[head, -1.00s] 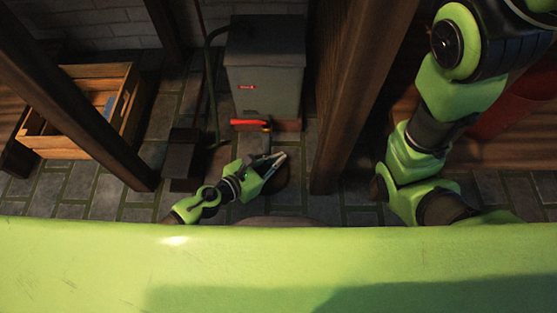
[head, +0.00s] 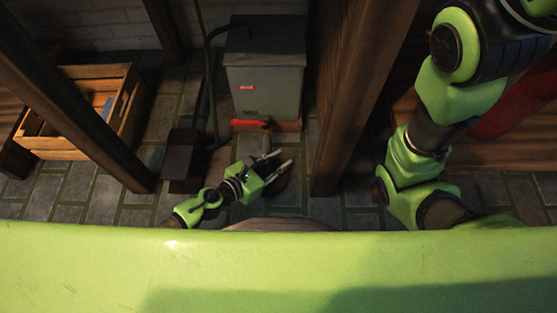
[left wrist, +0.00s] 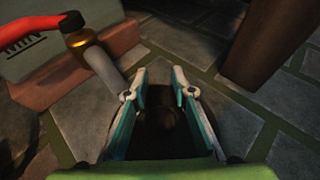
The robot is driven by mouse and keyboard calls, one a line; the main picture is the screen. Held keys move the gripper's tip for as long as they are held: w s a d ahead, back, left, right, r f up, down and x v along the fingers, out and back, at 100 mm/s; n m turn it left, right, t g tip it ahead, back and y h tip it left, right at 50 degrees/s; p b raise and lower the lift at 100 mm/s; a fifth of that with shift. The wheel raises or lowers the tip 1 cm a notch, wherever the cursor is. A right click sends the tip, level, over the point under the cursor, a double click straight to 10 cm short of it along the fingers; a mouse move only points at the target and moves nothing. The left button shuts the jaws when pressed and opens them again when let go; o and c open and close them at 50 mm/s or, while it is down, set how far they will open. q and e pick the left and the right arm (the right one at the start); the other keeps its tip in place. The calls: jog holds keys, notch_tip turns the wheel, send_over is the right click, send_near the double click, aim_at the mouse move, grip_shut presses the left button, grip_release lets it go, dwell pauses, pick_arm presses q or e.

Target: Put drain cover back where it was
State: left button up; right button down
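My left gripper (head: 276,157) is low over the stone floor in front of the grey box, with its two fingers apart. In the left wrist view the open fingers (left wrist: 160,82) stand on either side of a dark round shape on the floor (left wrist: 168,125). That shape also shows as a brown patch beside the gripper in the head view (head: 284,183). I cannot tell whether it is the drain cover or the drain opening. Nothing is clearly held. My right arm comes down at the right, and its gripper is out of sight.
The grey box (head: 265,88) has a red-handled tap (head: 250,123) with a spout close to my left gripper. A wooden post (head: 345,100) stands right of it. A wooden crate (head: 70,148) is at the left. A curved brownish thing (head: 275,225) is partly hidden at the front.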

pick_arm(q)
jog(key=shift+r+p, duration=0.3)
jog(key=shift+r, duration=0.1)
jog(key=v, duration=1.2)
jog(key=shift+f+p, duration=0.1)
jog(key=shift+p, duration=0.3)
